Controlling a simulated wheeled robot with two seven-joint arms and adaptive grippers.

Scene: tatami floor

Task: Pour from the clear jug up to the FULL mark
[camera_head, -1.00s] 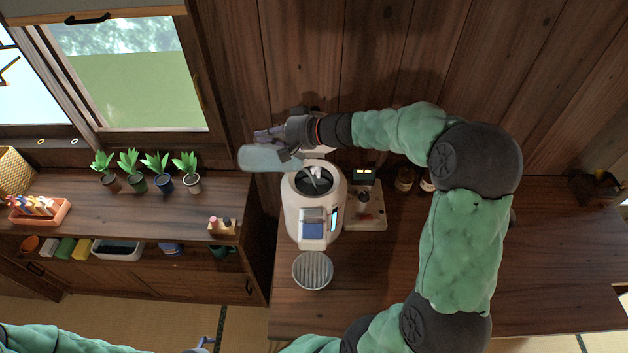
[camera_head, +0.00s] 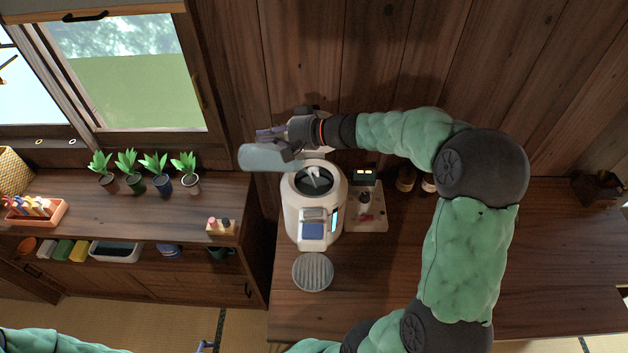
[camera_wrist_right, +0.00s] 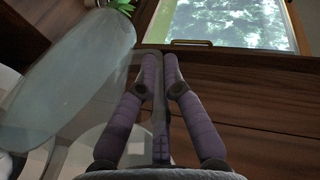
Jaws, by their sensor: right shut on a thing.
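The clear jug (camera_head: 268,158) is tipped on its side above the left part of the coffee machine-like white appliance (camera_head: 318,218). My right gripper (camera_head: 272,133) is shut on the jug's handle; in the right wrist view its purple fingers (camera_wrist_right: 160,75) close on the handle, with the jug body (camera_wrist_right: 75,75) to the left. A pale stream or streak (camera_head: 314,175) shows in the appliance's round open top. I cannot read a FULL mark. My left gripper (camera_head: 207,346) shows only in part at the bottom edge, and its jaw state is unclear.
A round ribbed grey tray (camera_head: 313,271) sits in front of the appliance. A small board with a dark device (camera_head: 365,205) stands to its right, with bottles (camera_head: 405,180) beyond. Potted plants (camera_head: 155,170) line the left shelf. The counter's front right is clear.

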